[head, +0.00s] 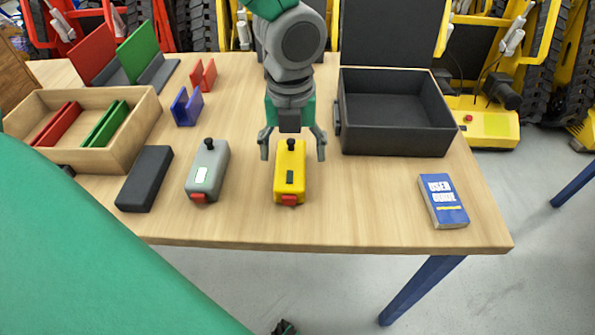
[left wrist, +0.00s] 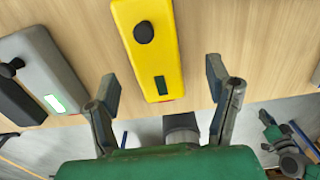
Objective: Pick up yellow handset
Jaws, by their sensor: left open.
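The yellow handset (head: 290,180) lies on the wooden table, with a black knob at its far end and a red part at its near end. It also shows in the left wrist view (left wrist: 167,55), lying ahead of and between the fingers. My left gripper (head: 292,156) is open and empty above the far end of the handset, one finger on each side. Its spread fingers also show in the left wrist view (left wrist: 162,80), apart from the handset. I cannot make out my right gripper.
A grey handset (head: 208,172) and a black block (head: 146,180) lie to the left. A black open box (head: 398,142) stands to the right, a blue user guide book (head: 442,200) nearer. A wooden tray (head: 140,132) holds red and green panels. Table between handset and book is clear.

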